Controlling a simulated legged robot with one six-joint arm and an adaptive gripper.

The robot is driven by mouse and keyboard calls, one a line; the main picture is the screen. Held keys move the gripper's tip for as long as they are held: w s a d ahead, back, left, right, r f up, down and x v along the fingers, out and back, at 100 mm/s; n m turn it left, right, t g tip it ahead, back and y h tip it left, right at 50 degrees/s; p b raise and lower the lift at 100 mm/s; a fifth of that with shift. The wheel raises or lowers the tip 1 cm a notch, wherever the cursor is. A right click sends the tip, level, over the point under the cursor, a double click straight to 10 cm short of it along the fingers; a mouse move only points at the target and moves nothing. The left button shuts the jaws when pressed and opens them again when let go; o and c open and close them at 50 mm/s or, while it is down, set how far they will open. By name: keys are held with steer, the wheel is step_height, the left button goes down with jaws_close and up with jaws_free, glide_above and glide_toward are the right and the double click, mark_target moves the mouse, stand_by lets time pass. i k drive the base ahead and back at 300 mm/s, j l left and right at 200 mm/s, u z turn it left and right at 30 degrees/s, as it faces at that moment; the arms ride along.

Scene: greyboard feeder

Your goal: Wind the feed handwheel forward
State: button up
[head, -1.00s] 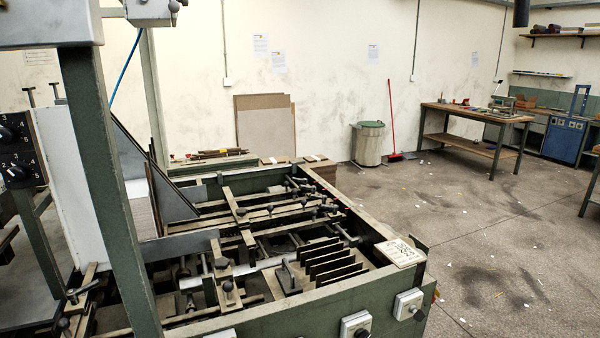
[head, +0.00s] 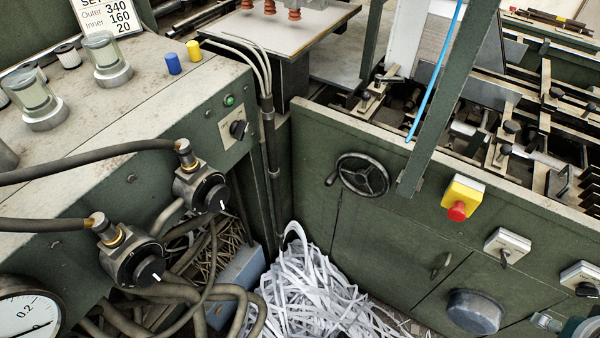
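The feed handwheel (head: 362,174) is a dark, spoked wheel with a small crank handle at its left rim. It is mounted on the front face of the green machine panel (head: 400,235), right of the picture's middle. A green post stands just to its right. A grey-green shape at the bottom right corner (head: 575,326) may be part of my arm, but I cannot tell. My gripper's fingers do not show in the head view.
White paper strips (head: 315,290) heap on the floor below the handwheel. Hoses and two black regulator knobs (head: 207,190) crowd the left. A red stop button (head: 457,211) on a yellow box and grey switch boxes (head: 506,246) sit right of the wheel.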

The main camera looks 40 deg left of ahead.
mark_target(362, 175)
steer(key=j+u, duration=0.15)
steer(key=u, duration=0.3)
steer(key=j+u, duration=0.1)
steer(key=u, duration=0.3)
steer(key=j+u, duration=0.15)
steer(key=u, duration=0.3)
